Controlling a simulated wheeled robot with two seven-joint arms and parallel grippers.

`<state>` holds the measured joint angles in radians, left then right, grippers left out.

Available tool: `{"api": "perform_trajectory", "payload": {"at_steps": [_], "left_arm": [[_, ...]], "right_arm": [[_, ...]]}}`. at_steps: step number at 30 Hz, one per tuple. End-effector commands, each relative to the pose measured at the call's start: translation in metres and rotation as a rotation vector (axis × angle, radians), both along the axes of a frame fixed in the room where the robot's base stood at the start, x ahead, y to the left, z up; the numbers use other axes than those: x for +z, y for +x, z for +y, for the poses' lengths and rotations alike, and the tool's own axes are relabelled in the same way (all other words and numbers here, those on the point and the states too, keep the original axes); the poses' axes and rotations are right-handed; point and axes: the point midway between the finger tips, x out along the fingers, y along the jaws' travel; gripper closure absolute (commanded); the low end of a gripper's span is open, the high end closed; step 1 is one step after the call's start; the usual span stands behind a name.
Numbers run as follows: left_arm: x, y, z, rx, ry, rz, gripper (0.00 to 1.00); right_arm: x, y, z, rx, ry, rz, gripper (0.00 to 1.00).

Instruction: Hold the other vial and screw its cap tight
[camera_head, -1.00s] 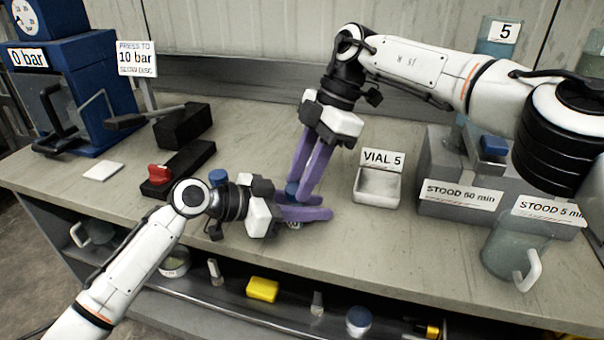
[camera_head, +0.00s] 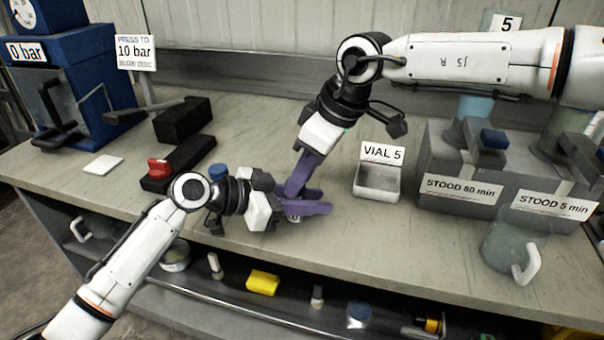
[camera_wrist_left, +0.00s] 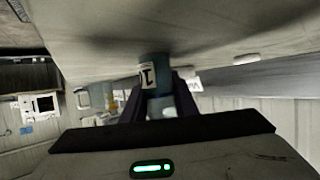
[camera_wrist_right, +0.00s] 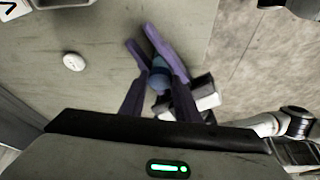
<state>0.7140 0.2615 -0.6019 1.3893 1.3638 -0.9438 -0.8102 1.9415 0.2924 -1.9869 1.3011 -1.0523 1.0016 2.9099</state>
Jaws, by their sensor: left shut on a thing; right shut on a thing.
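My left gripper (camera_head: 310,201) reaches in from the left, low over the bench's front part, shut around a vial that is mostly hidden by the fingers. In the left wrist view the vial (camera_wrist_left: 153,70) shows a white label with a dark mark, between the fingers. My right gripper (camera_head: 294,188) comes down from above with its fingertips at the same place. In the right wrist view a blue cap (camera_wrist_right: 158,72) sits between its fingers, and the left fingers cross just beyond. The fit of cap to vial cannot be seen.
An open tray marked VIAL 5 (camera_head: 377,188) stands right of the grippers. A grey rack with STOOD labels (camera_head: 430,205) and a mug (camera_head: 515,250) are farther right. A blue press (camera_head: 85,85) and black blocks (camera_head: 183,122) are left. The bench's front edge is close.

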Motion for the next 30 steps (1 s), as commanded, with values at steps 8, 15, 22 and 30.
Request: {"api": "perform_trajectory", "payload": {"at_steps": [8,15,22,30], "left_arm": [[-0.001,0.000,0.000,0.001,0.000,0.002,1.00],[-0.001,0.000,0.000,0.001,-0.001,0.002,1.00],[0.000,0.000,0.000,0.000,0.000,0.001,1.00],[0.000,0.000,0.000,0.001,0.000,0.001,1.00]], "right_arm": [[0.001,0.001,0.000,-0.001,0.002,-0.001,0.57],[0.001,0.001,0.000,0.000,0.000,0.000,0.52],[0.011,0.001,0.000,0.001,0.000,-0.002,0.52],[0.044,0.001,0.000,0.000,0.001,0.000,0.52]]}}
